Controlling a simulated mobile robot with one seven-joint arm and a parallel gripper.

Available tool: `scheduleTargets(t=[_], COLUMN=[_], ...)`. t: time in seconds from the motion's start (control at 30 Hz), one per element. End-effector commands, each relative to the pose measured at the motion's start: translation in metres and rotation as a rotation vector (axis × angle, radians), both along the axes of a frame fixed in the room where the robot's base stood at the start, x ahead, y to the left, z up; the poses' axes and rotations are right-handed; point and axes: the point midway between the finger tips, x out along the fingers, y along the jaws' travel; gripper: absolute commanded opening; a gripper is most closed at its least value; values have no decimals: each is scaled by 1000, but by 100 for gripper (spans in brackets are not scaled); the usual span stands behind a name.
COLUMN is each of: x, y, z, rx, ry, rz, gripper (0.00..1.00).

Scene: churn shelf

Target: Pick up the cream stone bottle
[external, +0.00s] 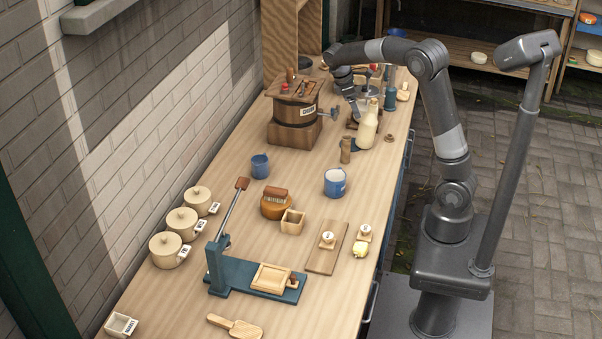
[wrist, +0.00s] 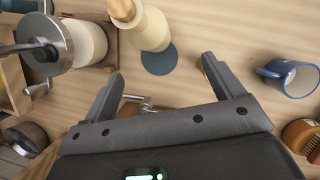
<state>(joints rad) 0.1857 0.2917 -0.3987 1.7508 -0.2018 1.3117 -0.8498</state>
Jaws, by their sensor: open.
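The cream stone bottle (external: 368,127) stands upright near the right edge of the workbench in the external view, with a tan stopper on top. In the wrist view a cream bottle with a tan stopper (wrist: 152,28) shows at the top, cut off by the frame and beyond my fingertips. My gripper (wrist: 163,66) is open, with nothing between its fingers. In the external view my gripper (external: 354,110) hangs low, just behind and left of the bottle; its fingers are partly hidden.
A blue disc (wrist: 160,60) lies beside the bottle. A wooden churn tub (external: 290,118) with a crank stands to the left. A blue mug (external: 335,182) is nearer the front and shows at right in the wrist view (wrist: 290,76).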

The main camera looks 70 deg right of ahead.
Motion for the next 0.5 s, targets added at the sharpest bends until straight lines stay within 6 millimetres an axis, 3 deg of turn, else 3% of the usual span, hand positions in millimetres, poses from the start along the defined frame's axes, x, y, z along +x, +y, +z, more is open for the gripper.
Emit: scheduleTargets(t=[0.17,0.5], x=[0,-18], y=[-14,-21], z=[-10,-53], rx=[0,1], ry=[40,41], rz=[10,11], gripper=[86,86])
